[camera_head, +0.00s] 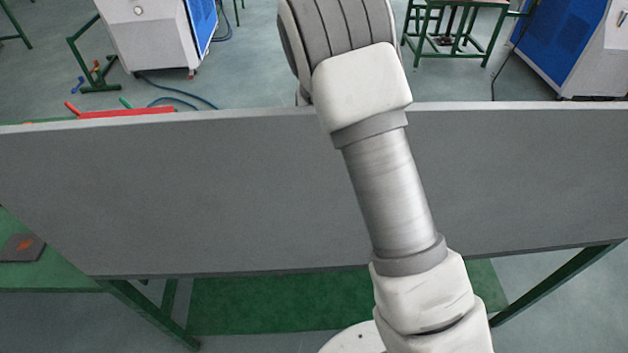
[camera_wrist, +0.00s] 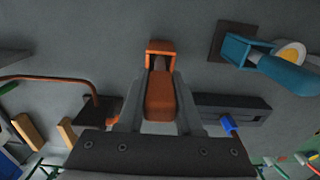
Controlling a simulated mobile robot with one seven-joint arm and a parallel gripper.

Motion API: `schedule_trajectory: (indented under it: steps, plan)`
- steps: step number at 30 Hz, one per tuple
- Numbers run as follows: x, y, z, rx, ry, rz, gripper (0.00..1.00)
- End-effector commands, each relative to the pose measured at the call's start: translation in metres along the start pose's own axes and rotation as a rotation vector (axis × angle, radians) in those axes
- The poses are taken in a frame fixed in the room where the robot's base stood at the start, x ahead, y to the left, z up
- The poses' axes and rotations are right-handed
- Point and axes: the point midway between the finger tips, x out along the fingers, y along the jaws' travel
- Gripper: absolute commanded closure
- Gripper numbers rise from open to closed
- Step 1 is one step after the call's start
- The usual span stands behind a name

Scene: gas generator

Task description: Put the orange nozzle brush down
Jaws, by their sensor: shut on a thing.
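In the wrist view, my gripper (camera_wrist: 156,105) is shut on the orange nozzle brush (camera_wrist: 160,95). The brush's orange block sits between the two grey fingers. An orange bracket-like frame (camera_wrist: 162,46) lies just beyond it, against the grey surface; I cannot tell whether it is part of the brush or a separate holder, or whether the two touch. The head view shows my arm reaching up past the grey panel, with the gripper and brush out of sight.
In the wrist view, a teal holder (camera_wrist: 250,50) is at upper right, a dark block (camera_wrist: 230,110) at right, and an orange-brown rod (camera_wrist: 50,78) at left. In the head view, the wide grey panel (camera_head: 530,180) crosses below machines (camera_head: 160,30).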

Motion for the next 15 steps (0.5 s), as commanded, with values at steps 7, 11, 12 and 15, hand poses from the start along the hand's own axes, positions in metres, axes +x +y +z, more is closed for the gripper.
schedule_trajectory:
  steps: [7,11,12,15]
  plan:
    - [0.019,0.000,0.000,0.000,0.001,0.000,1.00]
    - [0.019,0.000,0.000,0.000,0.000,0.000,1.00]
    - [0.020,0.000,0.000,0.000,0.000,0.000,1.00]
    - [0.024,0.000,0.000,0.000,0.000,0.000,1.00]
